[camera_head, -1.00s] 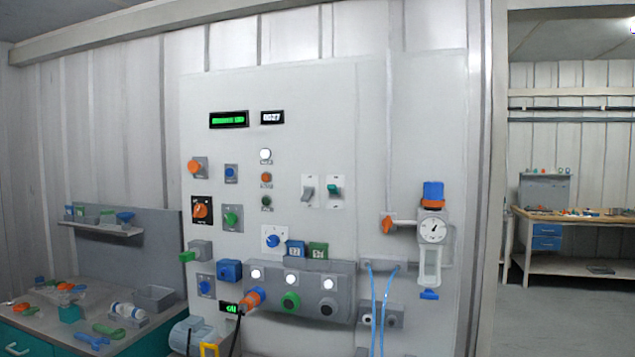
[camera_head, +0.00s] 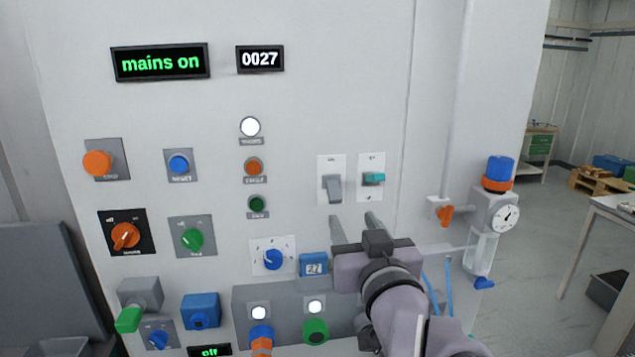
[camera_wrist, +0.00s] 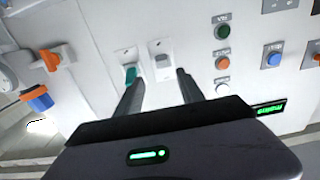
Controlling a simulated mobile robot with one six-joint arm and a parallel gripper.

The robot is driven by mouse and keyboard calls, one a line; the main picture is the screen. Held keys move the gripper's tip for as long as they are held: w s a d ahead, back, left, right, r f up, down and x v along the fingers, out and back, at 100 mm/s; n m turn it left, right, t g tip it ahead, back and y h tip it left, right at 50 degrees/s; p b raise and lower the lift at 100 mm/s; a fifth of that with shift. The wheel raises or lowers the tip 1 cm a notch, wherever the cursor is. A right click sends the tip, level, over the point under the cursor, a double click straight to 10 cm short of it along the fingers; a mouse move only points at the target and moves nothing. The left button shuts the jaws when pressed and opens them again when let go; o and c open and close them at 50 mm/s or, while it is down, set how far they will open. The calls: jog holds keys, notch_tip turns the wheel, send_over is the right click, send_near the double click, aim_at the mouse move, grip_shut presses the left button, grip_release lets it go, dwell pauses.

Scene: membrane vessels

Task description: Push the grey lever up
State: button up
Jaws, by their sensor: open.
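The grey lever (camera_head: 333,190) sits on a white switch plate on the panel and hangs down toward the plate's lower part. It also shows in the wrist view (camera_wrist: 163,61), where the picture is upside down. My gripper (camera_head: 354,220) is open and empty, its two fingers apart and pointing at the panel just below the two switch plates. In the wrist view the fingers (camera_wrist: 158,77) reach toward the plates, with the grey lever seen between them. I cannot tell whether a finger touches anything.
A teal lever (camera_head: 374,179) is on the plate just right of the grey one. A gauge (camera_head: 507,216) and pipe stand at the right. The panel's display (camera_head: 160,63) reads "mains on".

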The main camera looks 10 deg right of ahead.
aim_at(336, 198)
jog(key=w, duration=1.1)
jog(key=shift+w+a+f, duration=0.15)
jog(key=shift+w+a, duration=0.1)
jog(key=shift+w, duration=0.1)
jog(key=shift+c, duration=0.4)
grip_shut()
